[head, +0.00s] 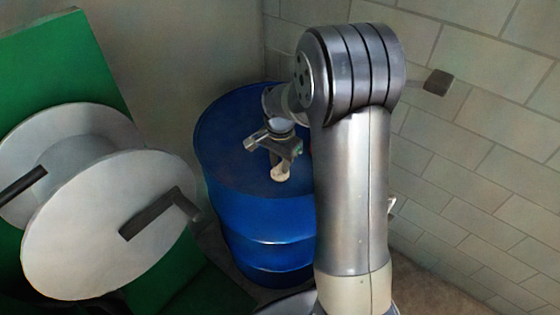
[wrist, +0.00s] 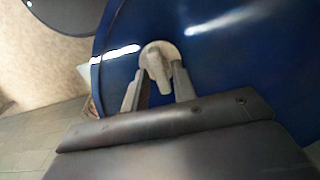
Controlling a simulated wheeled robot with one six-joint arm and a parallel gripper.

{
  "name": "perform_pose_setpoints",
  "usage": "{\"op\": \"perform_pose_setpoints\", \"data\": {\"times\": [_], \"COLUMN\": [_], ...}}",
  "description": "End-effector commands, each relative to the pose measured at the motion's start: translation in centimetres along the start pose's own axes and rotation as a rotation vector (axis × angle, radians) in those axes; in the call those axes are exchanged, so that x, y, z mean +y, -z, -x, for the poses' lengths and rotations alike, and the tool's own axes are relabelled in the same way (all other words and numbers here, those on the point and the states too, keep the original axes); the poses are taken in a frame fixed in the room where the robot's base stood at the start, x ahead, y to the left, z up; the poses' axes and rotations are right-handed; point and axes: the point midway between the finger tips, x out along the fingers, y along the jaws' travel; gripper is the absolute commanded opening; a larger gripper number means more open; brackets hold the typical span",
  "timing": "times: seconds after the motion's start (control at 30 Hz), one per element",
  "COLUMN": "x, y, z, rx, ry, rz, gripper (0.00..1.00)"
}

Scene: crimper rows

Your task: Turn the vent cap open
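The vent cap (wrist: 160,52) is a pale beige round knob with a raised grip bar, set on top of the blue drum (head: 226,160). In the head view the cap (head: 281,175) shows just below my gripper (head: 283,156). In the wrist view my gripper (wrist: 159,76) is open, with one finger on each side of the cap's grip bar. Blue drum top shows between the bar and the fingers, so I see no firm hold. Whether a finger touches the cap is not clear.
A large white reel (head: 105,225) with dark handles stands at the left before a green panel (head: 60,60). A block wall (head: 480,130) runs close behind and to the right of the drum. My arm hides the drum's right part in the head view.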

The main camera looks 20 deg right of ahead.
Motion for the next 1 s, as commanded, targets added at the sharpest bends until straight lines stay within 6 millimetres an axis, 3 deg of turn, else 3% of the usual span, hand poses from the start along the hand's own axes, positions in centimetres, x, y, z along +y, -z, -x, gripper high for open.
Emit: {"op": "perform_pose_setpoints", "data": {"times": [0.3, 0.67, 1.0], "x": [-0.01, -0.02, -0.04], "y": [0.01, 0.02, 0.03], "z": [0.04, 0.04, 0.02], "rx": [0.000, 0.000, 0.001], "ry": [0.000, 0.001, 0.001], "rz": [0.000, 0.022, 0.209], "gripper": [0.00, 0.00, 0.00]}}
